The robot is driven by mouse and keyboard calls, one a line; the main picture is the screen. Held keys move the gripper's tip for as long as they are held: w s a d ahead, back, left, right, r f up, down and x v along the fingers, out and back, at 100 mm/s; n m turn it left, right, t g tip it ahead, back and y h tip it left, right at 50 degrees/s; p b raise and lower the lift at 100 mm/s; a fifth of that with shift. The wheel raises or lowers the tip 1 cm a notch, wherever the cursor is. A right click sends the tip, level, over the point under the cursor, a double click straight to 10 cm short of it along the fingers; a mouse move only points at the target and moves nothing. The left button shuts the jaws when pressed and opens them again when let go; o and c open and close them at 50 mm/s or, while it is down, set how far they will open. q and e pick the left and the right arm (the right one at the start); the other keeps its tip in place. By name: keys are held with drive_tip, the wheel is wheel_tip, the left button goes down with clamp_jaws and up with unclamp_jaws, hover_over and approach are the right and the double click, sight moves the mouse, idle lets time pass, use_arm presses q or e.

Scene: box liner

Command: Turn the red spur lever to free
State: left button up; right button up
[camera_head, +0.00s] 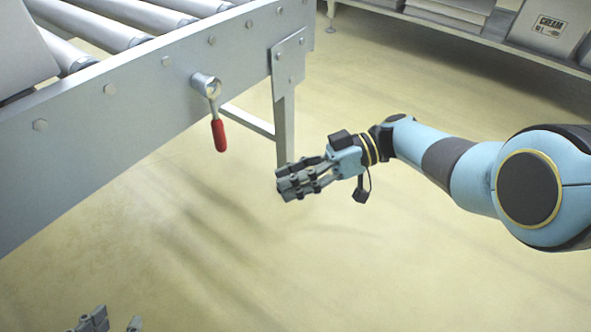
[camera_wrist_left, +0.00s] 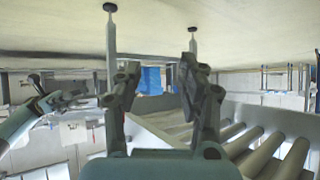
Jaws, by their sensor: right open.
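The spur lever has a red grip (camera_head: 219,135) on a grey metal arm and hub (camera_head: 207,86), mounted on the side rail of the roller conveyor. It hangs almost straight down, and nothing touches it. My right gripper (camera_head: 283,183) is open and empty, to the right of the lever and lower in the head view, apart from it. My left gripper (camera_head: 116,322) shows only its fingertips at the bottom left edge of the head view. In the left wrist view its fingers (camera_wrist_left: 166,85) stand wide apart with nothing between them. No free marking is readable.
The conveyor's side rail (camera_head: 110,125) runs across the upper left, with a support leg (camera_head: 285,125) right of the lever. A grey box (camera_head: 22,45) sits on the rollers at far left. A shelf with boxes (camera_head: 545,28) stands at upper right. The floor below is clear.

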sight(220, 135)
drive_tip(key=w+a+r+n+g+y+b, duration=0.2)
drive_tip(key=w+r+n+b, duration=0.3)
drive_tip(key=w, duration=0.3)
drive_tip(key=x, duration=0.3)
drive_tip(key=r+p+x, duration=0.1)
drive_tip(key=x, duration=0.2)
drive_tip(key=p+x, duration=0.1)
drive_tip(key=x, duration=0.2)
drive_tip(key=shift+a+r, duration=0.3)
drive_tip(key=shift+r, duration=0.1)
use_arm(q)
drive_tip(key=shift+w+d+r, duration=0.3)
drive_tip(key=shift+w+r, duration=0.45)
drive_tip(key=shift+r, duration=0.05)
use_arm(e)
drive_tip(key=shift+s+a, duration=0.2)
drive_tip(key=shift+a, duration=0.3)
drive_tip(key=shift+c, duration=0.2)
clamp_jaws()
